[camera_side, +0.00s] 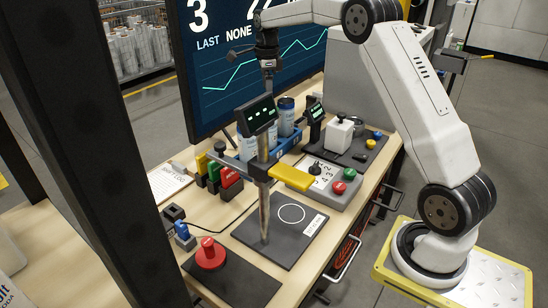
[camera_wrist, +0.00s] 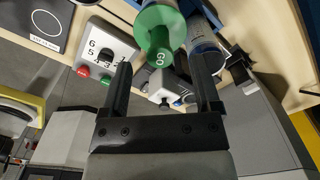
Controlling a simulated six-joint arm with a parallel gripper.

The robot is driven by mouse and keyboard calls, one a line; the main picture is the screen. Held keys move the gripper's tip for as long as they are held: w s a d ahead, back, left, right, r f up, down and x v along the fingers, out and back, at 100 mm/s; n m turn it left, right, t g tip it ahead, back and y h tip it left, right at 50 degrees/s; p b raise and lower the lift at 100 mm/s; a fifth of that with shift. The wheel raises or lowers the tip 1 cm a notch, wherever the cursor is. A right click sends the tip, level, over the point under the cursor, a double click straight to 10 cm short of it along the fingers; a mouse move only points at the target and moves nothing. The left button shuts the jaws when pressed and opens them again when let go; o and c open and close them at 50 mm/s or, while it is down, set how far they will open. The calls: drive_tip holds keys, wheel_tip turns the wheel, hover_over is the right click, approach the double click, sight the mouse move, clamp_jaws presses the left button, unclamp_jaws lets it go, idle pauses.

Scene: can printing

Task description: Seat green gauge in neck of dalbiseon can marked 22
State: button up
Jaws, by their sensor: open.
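The green gauge (camera_wrist: 158,28), lettered GO, is at the top of the wrist view, ahead of my open fingers and roughly between their lines. I cannot pick it out in the side view. My gripper (camera_wrist: 160,65) is open, with nothing between its fingers; in the side view my gripper (camera_side: 268,72) points down above the bench, in front of the screen. Cans (camera_side: 286,116) also stand in a blue rack in the side view, partly hidden by a readout. No 22 is readable on a can.
A post with a digital readout (camera_side: 257,113) and yellow arm (camera_side: 292,178) stands in front of the cans. A control box (camera_side: 330,182) with knob and buttons is to the right. Yellow, green and red blocks (camera_side: 226,177) are left. A dark plate (camera_side: 283,240) with a circle lies in front.

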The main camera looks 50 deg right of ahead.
drive_tip(key=shift+r, duration=2.45)
drive_tip(key=shift+a, duration=0.1)
drive_tip(key=shift+a+f+n, duration=0.2)
drive_tip(key=shift+a+n, duration=0.15)
drive_tip(key=shift+n, duration=0.05)
drive_tip(key=s+a+f+n+t, duration=0.1)
drive_tip(key=s+a+f+n, duration=0.3)
drive_tip(key=a+n, duration=0.25)
drive_tip(key=s+a+f+n, duration=0.3)
drive_tip(key=a+f+n, duration=0.1)
drive_tip(key=a+n, duration=0.25)
drive_tip(key=s+a+f+n, duration=0.4)
drive_tip(key=s+n, duration=0.2)
drive_tip(key=s, duration=0.2)
drive_tip(key=s+a+f+n+t, duration=0.1)
drive_tip(key=s+a+f+n, duration=0.3)
drive_tip(key=s+n, duration=0.3)
drive_tip(key=shift+s+t, duration=0.3)
drive_tip(key=shift+s, duration=0.9)
